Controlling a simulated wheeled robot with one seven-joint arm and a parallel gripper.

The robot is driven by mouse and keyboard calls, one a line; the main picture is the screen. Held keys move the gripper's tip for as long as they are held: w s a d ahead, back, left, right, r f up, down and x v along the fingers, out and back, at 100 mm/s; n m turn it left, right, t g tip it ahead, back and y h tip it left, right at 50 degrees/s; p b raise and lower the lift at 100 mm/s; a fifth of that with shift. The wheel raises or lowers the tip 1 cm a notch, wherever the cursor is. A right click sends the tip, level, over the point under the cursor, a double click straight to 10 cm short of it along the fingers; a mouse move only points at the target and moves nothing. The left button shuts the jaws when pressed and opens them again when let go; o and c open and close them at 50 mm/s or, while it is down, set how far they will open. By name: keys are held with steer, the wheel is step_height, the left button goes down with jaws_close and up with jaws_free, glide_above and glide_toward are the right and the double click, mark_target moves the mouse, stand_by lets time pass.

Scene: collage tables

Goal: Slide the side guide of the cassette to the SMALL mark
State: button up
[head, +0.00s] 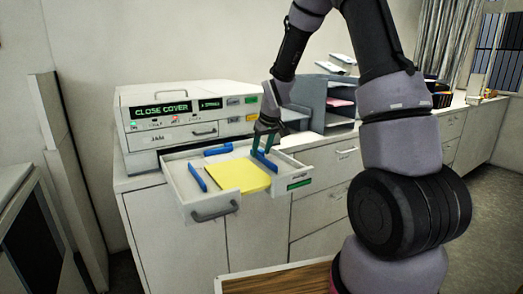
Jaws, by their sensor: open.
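The cassette (207,214) is pulled out of the front of a white printer and holds a stack of yellow paper (241,174). A blue guide (197,177) stands at the left of the paper, apart from it. A shorter blue guide (218,151) lies behind the stack. Another blue guide (266,161) stands at the right edge of the paper. My gripper (264,150) is open and points down at this right guide, its fingers around or just above its top; contact cannot be told. The SMALL mark cannot be read.
The printer (190,112) shows "CLOSE COVER" and sits on a white counter cabinet (165,230). A grey paper sorter (330,105) stands right of it, behind my arm. The space above the cassette's left half is free.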

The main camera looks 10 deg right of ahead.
jaws_close()
steer(key=shift+w+d+r, duration=0.1)
steer(key=shift+d, duration=0.1)
stand_by(1.1)
